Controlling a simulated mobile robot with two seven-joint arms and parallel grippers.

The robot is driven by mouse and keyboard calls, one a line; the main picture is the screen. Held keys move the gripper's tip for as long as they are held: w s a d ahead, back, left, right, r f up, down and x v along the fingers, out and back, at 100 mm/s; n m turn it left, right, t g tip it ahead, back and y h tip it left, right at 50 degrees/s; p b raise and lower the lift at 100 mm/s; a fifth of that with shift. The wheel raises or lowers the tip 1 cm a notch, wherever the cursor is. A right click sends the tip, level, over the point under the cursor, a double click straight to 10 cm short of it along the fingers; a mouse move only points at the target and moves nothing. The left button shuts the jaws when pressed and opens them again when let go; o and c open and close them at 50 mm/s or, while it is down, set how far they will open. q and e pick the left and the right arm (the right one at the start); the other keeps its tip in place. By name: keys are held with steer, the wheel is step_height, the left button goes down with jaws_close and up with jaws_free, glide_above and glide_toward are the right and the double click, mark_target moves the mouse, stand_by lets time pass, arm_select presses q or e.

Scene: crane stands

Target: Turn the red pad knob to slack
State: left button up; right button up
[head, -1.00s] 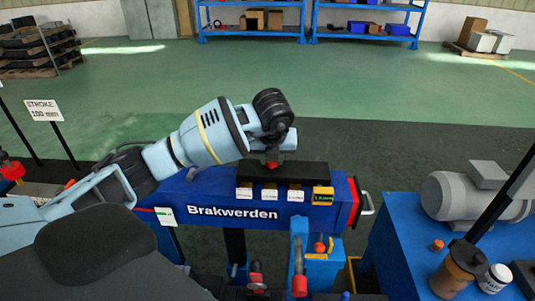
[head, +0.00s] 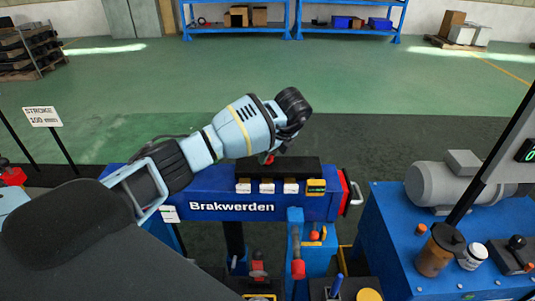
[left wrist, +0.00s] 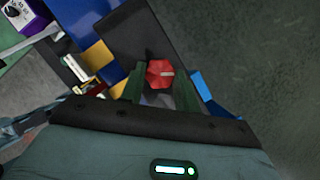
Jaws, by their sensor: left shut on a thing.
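The red pad knob (head: 269,159) sits on top of the black block (head: 300,168) on the blue beam marked Brakwerden (head: 290,207). In the left wrist view the knob (left wrist: 160,73) shows as a red lobed cap with a pale pointer line pointing to the right. My left gripper (left wrist: 160,88) has its green fingers on either side of the knob and is shut on it. In the head view my left wrist hides most of the fingers. My right gripper is in neither view.
A blue table (head: 395,235) with a grey motor (head: 445,185), a brown jar (head: 438,255) and a white jar (head: 473,257) stands at the right. Open green floor lies beyond.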

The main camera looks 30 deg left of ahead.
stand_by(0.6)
arm_select(q)
steer(key=o, duration=1)
steer(key=shift+c, duration=0.2)
steer(key=shift+r, duration=0.1)
steer(key=v, duration=0.7)
steer(key=shift+r, duration=0.25)
steer(key=shift+d, duration=0.2)
